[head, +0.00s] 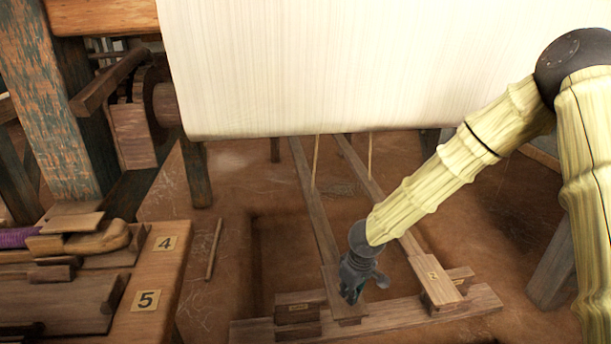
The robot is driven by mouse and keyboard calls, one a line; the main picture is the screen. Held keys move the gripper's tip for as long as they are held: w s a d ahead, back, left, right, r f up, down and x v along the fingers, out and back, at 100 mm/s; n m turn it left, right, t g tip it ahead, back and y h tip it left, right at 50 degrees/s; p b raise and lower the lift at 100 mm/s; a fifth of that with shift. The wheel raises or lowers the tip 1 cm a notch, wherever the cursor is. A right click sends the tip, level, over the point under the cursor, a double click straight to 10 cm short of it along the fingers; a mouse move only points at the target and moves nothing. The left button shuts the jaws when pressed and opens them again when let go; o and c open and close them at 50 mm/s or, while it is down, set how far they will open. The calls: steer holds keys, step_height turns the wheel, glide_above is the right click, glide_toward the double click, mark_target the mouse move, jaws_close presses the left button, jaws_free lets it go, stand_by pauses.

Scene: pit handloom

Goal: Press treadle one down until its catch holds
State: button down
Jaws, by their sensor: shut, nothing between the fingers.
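Two long wooden treadles run from under the cloth toward the pit's front beam. The left treadle, which I take as treadle one (317,224), ends in a wider foot pad (346,312). Its number is not visible. The right treadle (379,197) has a pad with a small label (433,278) that looks like a 2. My gripper (351,296) is shut and points down over the left pad, hiding part of it. I cannot tell whether it touches. A wooden block with a small dark plate (298,307), perhaps the catch, sits left of that pad. Its engagement is unclear.
The cream cloth (330,65) hangs above the treadles, with thin cords below it. A front beam (470,301) crosses the pit. A bench (160,270) labelled 4 and 5 holds wooden tools at left. A post (553,270) stands at right.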

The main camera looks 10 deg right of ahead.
steer(key=shift+f, duration=0.1)
stand_by(0.5)
step_height(320, 180, down, 15)
steer(key=b, duration=1)
stand_by(0.3)
steer(key=shift+s, duration=0.1)
step_height(320, 180, up, 17)
steer(key=p, duration=1.7)
steer(key=shift+f, duration=0.2)
